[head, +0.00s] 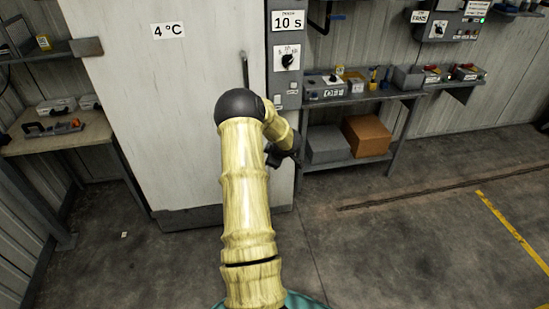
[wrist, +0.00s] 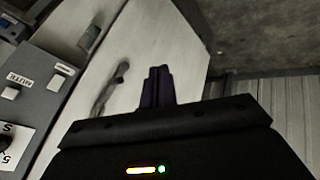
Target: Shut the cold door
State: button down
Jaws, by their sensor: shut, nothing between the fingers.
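The cold door (head: 170,110) is a tall pale panel with a "4 °C" label and a dark kick strip at its foot. It stands directly ahead, left of the grey control column. Whether it is fully shut or slightly ajar I cannot tell. A dark upright handle (head: 244,68) shows near its right side, just above my arm. In the wrist view the pale door panel (wrist: 185,55) lies beyond my gripper (wrist: 158,70), with a dark curved handle (wrist: 110,90) left of the fingers. The fingers are together and empty. Contact with the door cannot be judged.
The control column (head: 287,50) with a dial and "10 s" label adjoins the door on the right. A shelf unit (head: 345,100) with boxes stands further right. A wooden-topped bench (head: 60,140) with tools is at left. The floor at right is clear.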

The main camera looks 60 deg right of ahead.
jog(key=v, duration=0.2)
jog(key=shift+s+r, duration=0.25)
jog(key=shift+r, duration=0.05)
jog(key=shift+w, duration=0.1)
dwell(0.3)
jog(key=w+a+r+m, duration=0.1)
jog(key=w+a+r, duration=0.3)
jog(key=a, duration=0.3)
jog(key=w+a+r+m+h, duration=0.1)
jog(key=w+a+r, duration=0.25)
jog(key=a, duration=0.35)
jog(key=w+a+r+m, duration=0.1)
jog(key=w+a+r, duration=0.2)
jog(key=w+a, duration=0.3)
jog(key=s+a+r+g+y, duration=0.1)
jog(key=s+a, duration=0.2)
jog(key=a, duration=0.7)
jog(key=s+a+r+y, duration=0.1)
jog(key=s+a, duration=0.2)
jog(key=a, duration=0.8)
jog(key=s+a+g+y, duration=0.2)
jog(key=s+a, duration=0.8)
jog(key=a, duration=0.3)
jog(key=shift+s+g+y, duration=0.3)
jog(key=shift+s+g, duration=0.05)
jog(key=shift+g, duration=0.05)
